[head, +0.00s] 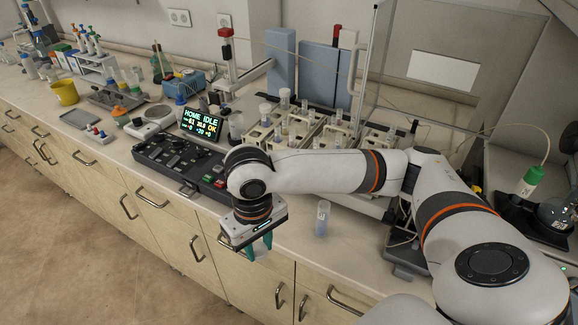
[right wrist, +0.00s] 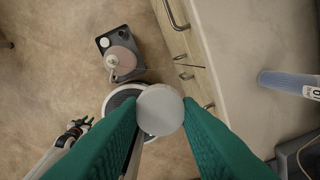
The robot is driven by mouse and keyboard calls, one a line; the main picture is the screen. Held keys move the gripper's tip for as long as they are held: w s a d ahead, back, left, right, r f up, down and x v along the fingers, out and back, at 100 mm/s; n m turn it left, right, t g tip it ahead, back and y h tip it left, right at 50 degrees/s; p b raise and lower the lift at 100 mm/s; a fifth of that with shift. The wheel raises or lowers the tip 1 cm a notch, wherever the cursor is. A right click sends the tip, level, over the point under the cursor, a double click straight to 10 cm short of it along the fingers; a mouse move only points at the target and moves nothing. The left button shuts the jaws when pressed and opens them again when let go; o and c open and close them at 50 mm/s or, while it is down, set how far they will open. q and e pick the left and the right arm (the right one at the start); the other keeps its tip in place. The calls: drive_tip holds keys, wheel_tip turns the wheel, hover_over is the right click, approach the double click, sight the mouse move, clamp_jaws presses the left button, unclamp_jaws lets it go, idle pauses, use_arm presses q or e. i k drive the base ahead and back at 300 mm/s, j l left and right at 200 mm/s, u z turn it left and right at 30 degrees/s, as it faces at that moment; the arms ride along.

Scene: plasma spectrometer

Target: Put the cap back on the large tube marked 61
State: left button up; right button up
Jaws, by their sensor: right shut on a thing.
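My right gripper (head: 259,248) hangs in front of the bench edge, pointing down. In the right wrist view its green fingers (right wrist: 160,115) are shut on a round, pale grey cap (right wrist: 160,109), seen flat side on. A large clear tube (head: 322,218) with bluish contents and a white label stands upright on the bench, to the right of the gripper and apart from it. It also shows at the right edge of the right wrist view (right wrist: 288,83). Its label is cut off there, so I cannot read the full number.
A black control panel (head: 160,158) with a lit display (head: 201,124) lies behind and left of my gripper. Racks of tubes (head: 300,130) stand behind my right arm. Drawers with handles (head: 152,200) line the bench front. The bench around the large tube is mostly clear.

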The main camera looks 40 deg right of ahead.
sight(324, 206)
drive_tip(key=k+j+z, duration=0.1)
drive_tip(key=j, duration=0.3)
drive_tip(key=k+j, duration=0.15)
drive_tip(key=j, duration=0.25)
drive_tip(key=z, duration=2.6)
